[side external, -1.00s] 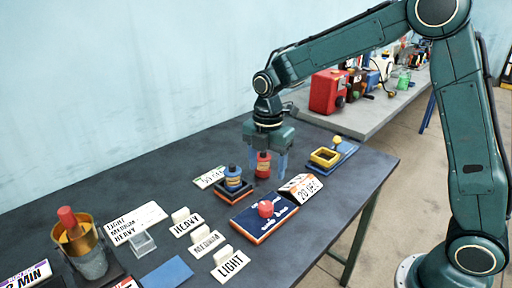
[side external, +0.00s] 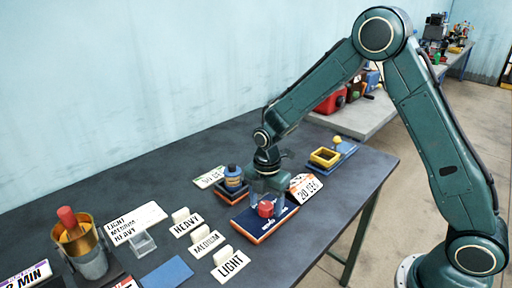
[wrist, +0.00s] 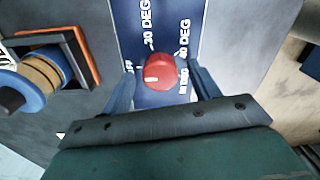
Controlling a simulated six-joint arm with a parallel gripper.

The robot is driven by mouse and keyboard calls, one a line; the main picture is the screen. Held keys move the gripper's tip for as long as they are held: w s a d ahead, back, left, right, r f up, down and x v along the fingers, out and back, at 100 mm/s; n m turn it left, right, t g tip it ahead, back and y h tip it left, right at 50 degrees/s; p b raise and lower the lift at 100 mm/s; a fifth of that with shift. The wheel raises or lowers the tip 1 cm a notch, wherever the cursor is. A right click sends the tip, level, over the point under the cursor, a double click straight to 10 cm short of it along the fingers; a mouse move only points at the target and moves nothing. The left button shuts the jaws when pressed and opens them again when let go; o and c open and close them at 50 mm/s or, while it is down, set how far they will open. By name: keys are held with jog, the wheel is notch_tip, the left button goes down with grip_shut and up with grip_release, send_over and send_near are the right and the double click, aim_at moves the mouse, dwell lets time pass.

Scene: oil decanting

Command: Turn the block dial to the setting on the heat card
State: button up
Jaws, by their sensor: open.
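The block dial (side external: 266,208) is a red knob on a blue block with orange edges (side external: 256,232). In the wrist view the dial (wrist: 161,70) has a white mark on its lower left, and the face around it reads "30 DEG", "40 DEG" and other words partly hidden. A white card with an orange edge (side external: 306,187), likely the heat card, stands behind the block and seems to read "20 DEG", its first digit unclear. My gripper (side external: 267,200) is low over the block. Its open fingers (wrist: 160,72) stand either side of the dial; contact cannot be told.
A blue-capped bottle (side external: 233,176) stands in an orange-edged holder just left of my gripper. Behind are a white card (side external: 209,177) and a yellow frame on a blue base (side external: 325,157). LIGHT, MEDIUM and HEAVY signs (side external: 230,263) stand at the front left, near a metal pot (side external: 88,258).

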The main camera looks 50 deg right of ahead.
jog(key=shift+f, duration=0.15)
jog(key=c, duration=1)
